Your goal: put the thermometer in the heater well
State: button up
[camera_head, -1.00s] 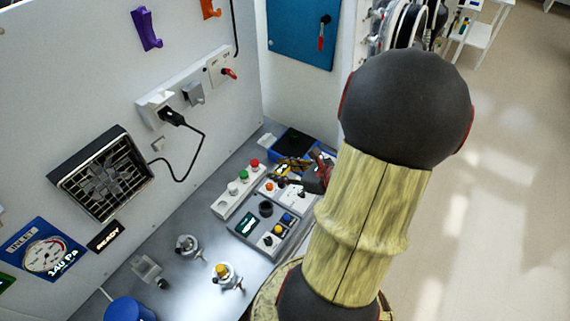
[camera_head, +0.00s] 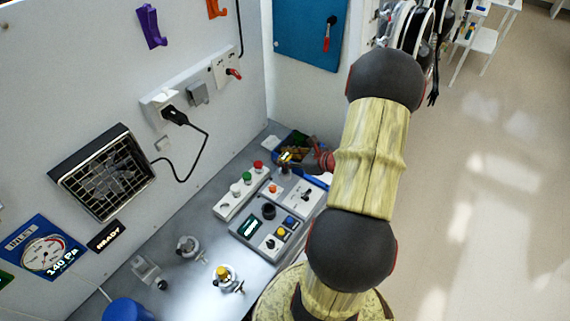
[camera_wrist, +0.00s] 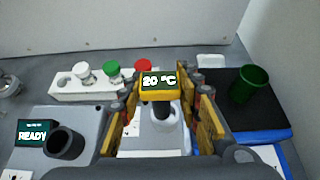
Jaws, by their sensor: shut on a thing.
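In the head view, my gripper (camera_head: 297,160) and the small yellow thermometer head (camera_head: 285,157) are near the back of the bench. The heater well (camera_wrist: 64,143) is a dark, open-topped cylinder at lower left in the wrist view, apart from the thermometer. It also shows in the head view (camera_head: 268,211), nearer than my gripper.
A white rack (camera_wrist: 82,92) with white, green and red caps stands behind. A blue tray (camera_wrist: 262,136) with a dark mat and a green cup (camera_wrist: 250,84) is at right. A READY display (camera_wrist: 33,132) sits beside the well. Metal fittings (camera_head: 226,279) stand on the near bench.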

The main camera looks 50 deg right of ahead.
jog(key=shift+w+d+f, duration=0.2)
jog(key=shift+d+f, duration=0.05)
jog(key=shift+f, duration=1.6)
jog(key=shift+f+b, duration=0.25)
jog(key=shift+b, duration=0.1)
jog(key=o, duration=1.2)
jog(key=shift+r, duration=0.1)
